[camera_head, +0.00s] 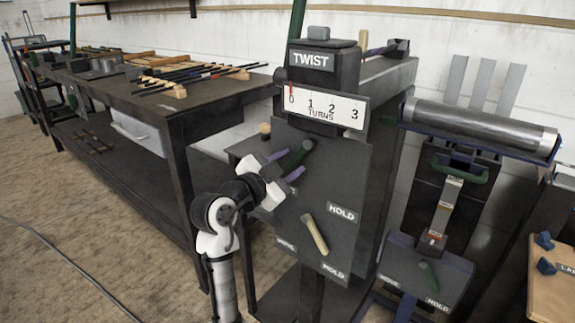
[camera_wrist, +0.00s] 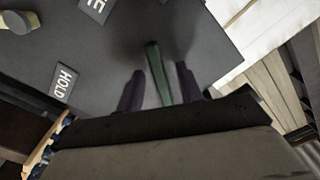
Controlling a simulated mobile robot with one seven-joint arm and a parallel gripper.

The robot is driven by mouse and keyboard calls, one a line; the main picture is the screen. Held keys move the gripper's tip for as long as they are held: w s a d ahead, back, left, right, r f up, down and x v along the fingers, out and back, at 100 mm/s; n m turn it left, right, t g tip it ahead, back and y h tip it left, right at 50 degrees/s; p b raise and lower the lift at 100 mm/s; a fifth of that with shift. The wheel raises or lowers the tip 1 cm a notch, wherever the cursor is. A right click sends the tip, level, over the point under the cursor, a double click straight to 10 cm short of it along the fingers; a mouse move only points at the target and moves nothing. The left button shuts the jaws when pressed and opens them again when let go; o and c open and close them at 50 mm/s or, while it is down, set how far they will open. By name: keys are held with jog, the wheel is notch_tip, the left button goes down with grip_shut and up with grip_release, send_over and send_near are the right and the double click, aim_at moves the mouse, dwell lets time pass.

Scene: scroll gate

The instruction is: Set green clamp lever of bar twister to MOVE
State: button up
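The bar twister (camera_head: 370,160) stands at the centre of the head view, a dark machine with a TWIST sign. Its green clamp lever (camera_head: 297,157) is on the upper front panel, slanting up to the right. A HOLD label (camera_head: 342,213) sits to its lower right; a label just below the lever is partly hidden by my gripper. My gripper (camera_head: 284,166) is at the lever. In the wrist view the green lever (camera_wrist: 157,72) stands between my two purple fingers (camera_wrist: 160,88), with gaps on both sides. The fingers are open.
A tan lever (camera_head: 314,234) is lower on the same panel, with its own HOLD label (camera_head: 333,270). A roller machine (camera_head: 480,130) with another green lever (camera_head: 428,272) stands to the right. A workbench (camera_head: 180,105) with bars stands to the left.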

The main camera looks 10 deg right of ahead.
jog(key=v, duration=1.3)
jog(key=shift+s+a, duration=0.25)
